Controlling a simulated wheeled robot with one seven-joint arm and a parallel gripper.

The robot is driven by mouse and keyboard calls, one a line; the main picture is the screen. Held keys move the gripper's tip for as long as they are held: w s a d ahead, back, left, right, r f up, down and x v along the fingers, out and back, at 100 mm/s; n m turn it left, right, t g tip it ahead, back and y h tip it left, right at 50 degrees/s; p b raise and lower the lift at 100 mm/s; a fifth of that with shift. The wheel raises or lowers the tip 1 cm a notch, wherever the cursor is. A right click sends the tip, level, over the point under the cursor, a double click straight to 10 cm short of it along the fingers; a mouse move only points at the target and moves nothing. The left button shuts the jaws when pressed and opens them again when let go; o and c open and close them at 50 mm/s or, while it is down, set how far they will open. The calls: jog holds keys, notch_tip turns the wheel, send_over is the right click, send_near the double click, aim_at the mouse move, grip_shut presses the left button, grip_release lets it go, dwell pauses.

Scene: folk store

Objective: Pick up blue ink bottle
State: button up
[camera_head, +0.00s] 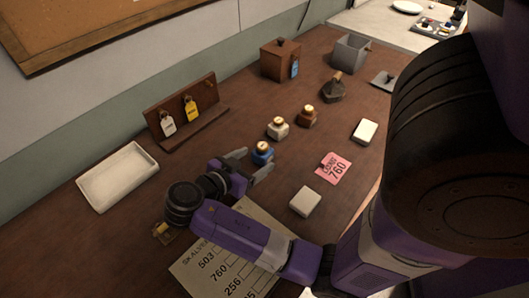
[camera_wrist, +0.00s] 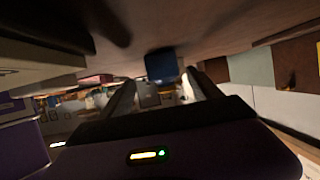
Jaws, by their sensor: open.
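The blue ink bottle (camera_head: 262,154), with a gold cap, stands upright on the brown counter. It also shows in the wrist view (camera_wrist: 161,66), where it appears just beyond and between the fingertips. My gripper (camera_head: 255,164) is low over the counter with its fingers spread, open and empty. One finger is on the far side of the bottle and one on the near side; whether either touches it I cannot tell. The wrist view is dark and tilted, and the bottle's cap is not clear there.
A white bottle (camera_head: 277,130) and a brown bottle (camera_head: 307,117) stand behind the blue one. A pink card (camera_head: 333,168) and a pale block (camera_head: 306,202) lie to the right. A white tray (camera_head: 118,177) and a tag rack (camera_head: 187,116) are to the left.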

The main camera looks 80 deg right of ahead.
aim_at(257, 156)
jog(key=x, duration=0.2)
jog(key=p+x, duration=0.1)
jog(key=x, duration=0.2)
jog(key=shift+w+d+f+p, duration=0.15)
jog(key=shift+d+p, duration=0.15)
jog(key=shift+d, duration=0.1)
jog(key=c, duration=1.5)
jog(key=shift+c, duration=0.2)
